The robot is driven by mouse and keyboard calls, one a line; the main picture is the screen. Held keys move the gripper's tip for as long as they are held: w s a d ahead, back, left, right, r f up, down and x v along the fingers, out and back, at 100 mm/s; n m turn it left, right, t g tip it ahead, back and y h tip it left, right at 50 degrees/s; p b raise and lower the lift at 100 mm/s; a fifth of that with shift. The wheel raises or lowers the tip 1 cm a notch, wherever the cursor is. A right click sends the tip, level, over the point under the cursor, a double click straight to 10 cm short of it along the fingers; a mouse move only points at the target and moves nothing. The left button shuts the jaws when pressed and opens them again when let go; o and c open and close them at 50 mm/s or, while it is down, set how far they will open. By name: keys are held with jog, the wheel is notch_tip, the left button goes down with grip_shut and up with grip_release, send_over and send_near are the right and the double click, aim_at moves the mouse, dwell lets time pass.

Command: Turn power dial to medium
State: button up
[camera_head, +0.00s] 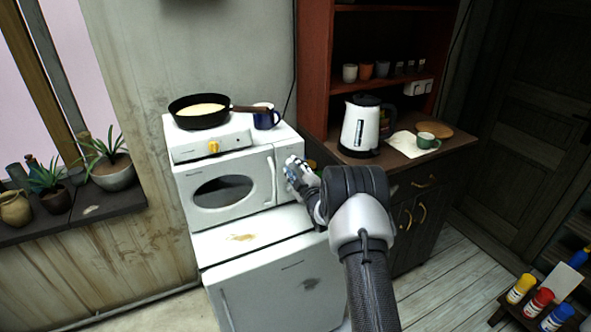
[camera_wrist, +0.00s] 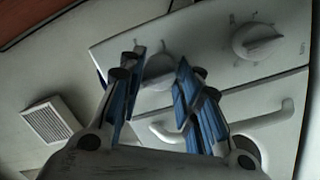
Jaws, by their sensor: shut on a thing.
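The white microwave (camera_head: 225,170) has its control panel at the right of its door. My gripper (camera_head: 292,168) is at that panel. In the wrist view, the panel (camera_wrist: 205,45) carries two pale round dials. One dial (camera_wrist: 158,70) sits between the blue-padded fingers of my gripper (camera_wrist: 158,85), which is shut on it. The fingers partly hide this dial, and I cannot read its setting or label. The other dial (camera_wrist: 257,41) is clear of the fingers, with marks around it.
A hot plate (camera_head: 195,150) with a yellow knob (camera_head: 213,147) stands on the microwave, holding a black pan (camera_head: 183,119). A blue mug (camera_head: 266,121) stands behind the panel. A white kettle (camera_head: 358,131) and a green cup (camera_head: 426,141) are on the right counter.

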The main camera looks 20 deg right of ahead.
jog(key=c, duration=0.3)
jog(key=shift+m, duration=0.4)
jog(key=m+b, duration=0.2)
jog(key=m, duration=0.2)
jog(key=shift+m+g, duration=0.3)
jog(key=m, duration=0.3)
jog(key=shift+y, duration=0.4)
jog(key=m, duration=0.3)
jog(key=shift+r+m+g+y+p, duration=0.15)
jog(key=shift+m+g+y+p, duration=0.15)
jog(key=m+p, duration=0.2)
jog(key=m, duration=0.2)
jog(key=shift+m+y, duration=0.4)
jog(key=m+p, duration=0.2)
jog(key=m, duration=0.2)
jog(key=shift+m+y, duration=0.4)
